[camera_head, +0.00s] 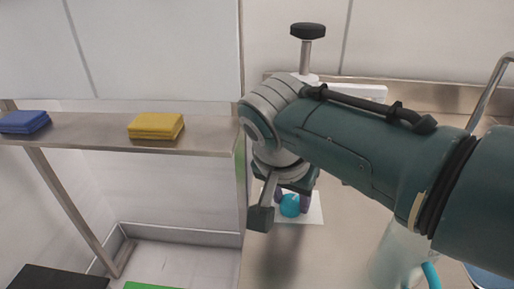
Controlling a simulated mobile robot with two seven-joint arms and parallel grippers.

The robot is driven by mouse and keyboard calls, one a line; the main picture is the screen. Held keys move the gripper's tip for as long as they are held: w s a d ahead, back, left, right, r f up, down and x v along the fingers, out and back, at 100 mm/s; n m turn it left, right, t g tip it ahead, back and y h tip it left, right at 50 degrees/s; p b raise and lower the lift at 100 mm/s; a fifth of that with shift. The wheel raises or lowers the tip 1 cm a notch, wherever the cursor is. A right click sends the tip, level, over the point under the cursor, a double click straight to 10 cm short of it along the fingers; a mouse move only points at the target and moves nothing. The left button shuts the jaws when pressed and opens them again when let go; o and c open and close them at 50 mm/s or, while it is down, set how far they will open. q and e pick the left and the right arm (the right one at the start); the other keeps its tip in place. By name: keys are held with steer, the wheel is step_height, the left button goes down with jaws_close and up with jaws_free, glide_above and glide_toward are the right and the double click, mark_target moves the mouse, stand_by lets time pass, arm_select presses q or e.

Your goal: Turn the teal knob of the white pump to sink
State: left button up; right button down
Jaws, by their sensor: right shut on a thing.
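The teal knob (290,205) shows as a small round blue-green shape just below my right wrist. My right gripper (292,201) reaches down over it, with its dark fingers on both sides, shut on the knob. The white pump (335,88) is mostly hidden behind my right arm; a white part of it appears to show above the arm. The knob's pointer and any labels are too small or hidden to read. My left gripper is not in view.
A steel shelf (85,135) at the left bears a yellow cloth stack (156,126) and a blue cloth stack (24,122). A black-topped post (307,45) stands behind my arm. A curved metal tap (492,90) is at the right edge.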

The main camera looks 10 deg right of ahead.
steer(key=shift+m, duration=0.3)
steer(key=shift+c, duration=1.9)
jaws_free()
steer(key=shift+r, duration=0.1)
steer(key=p+v, duration=0.4)
steer(key=v, duration=0.5)
steer(key=shift+a+r, duration=0.2)
steer(key=shift+r, duration=0.15)
steer(key=shift+s, duration=0.15)
